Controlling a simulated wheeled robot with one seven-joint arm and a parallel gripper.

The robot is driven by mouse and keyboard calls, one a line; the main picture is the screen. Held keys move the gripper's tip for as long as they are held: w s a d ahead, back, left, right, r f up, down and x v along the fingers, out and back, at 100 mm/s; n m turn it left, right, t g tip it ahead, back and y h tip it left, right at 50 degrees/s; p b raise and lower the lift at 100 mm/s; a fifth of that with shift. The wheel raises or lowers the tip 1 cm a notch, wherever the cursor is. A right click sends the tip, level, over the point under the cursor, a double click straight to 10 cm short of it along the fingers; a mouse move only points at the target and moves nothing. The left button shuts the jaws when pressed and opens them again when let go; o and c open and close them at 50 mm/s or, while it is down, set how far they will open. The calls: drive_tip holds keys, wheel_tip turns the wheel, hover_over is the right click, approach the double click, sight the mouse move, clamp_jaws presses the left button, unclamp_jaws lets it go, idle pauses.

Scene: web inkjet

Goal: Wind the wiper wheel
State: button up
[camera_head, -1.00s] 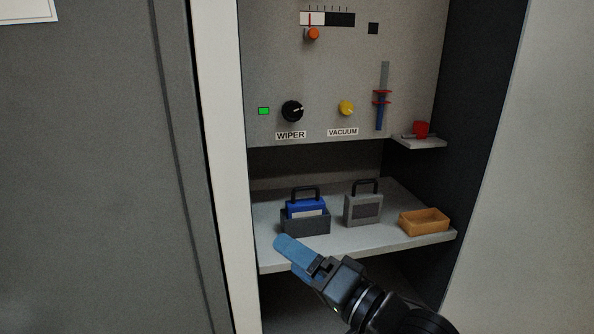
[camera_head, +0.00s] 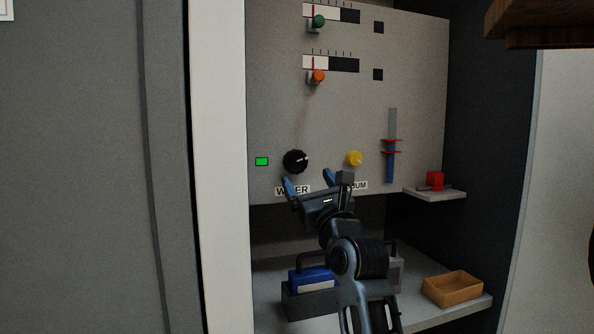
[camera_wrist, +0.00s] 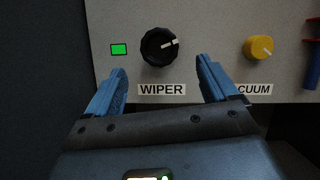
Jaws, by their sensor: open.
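The wiper wheel (camera_head: 295,161) is a black round knob with a white pointer mark, set on the grey panel above the WIPER label (camera_wrist: 162,90). In the wrist view the wheel (camera_wrist: 160,47) sits ahead of my gripper, between the lines of the two fingers and left of their middle. Its white mark points right and slightly up. My gripper (camera_head: 309,184) is open and empty, its blue fingers below and a little right of the wheel, apart from it. It also shows in the wrist view (camera_wrist: 163,82). The fingers partly cover the labels in the head view.
A green lamp (camera_head: 262,161) is left of the wheel; a yellow vacuum knob (camera_head: 354,158) is right. Sliders with green (camera_head: 319,21) and orange (camera_head: 318,76) knobs are above. The lower shelf holds a blue cartridge (camera_head: 312,279) and a tan tray (camera_head: 453,287). A dark cabinet wall bounds the right.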

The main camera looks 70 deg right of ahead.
sight(297, 163)
drive_tip(key=shift+p+x, duration=0.35)
drive_tip(key=shift+x, duration=3.15)
drive_tip(key=shift+c, duration=0.3)
drive_tip(key=c, duration=1)
drive_tip(key=shift+n+p, duration=0.35)
drive_tip(key=shift+n, duration=0.25)
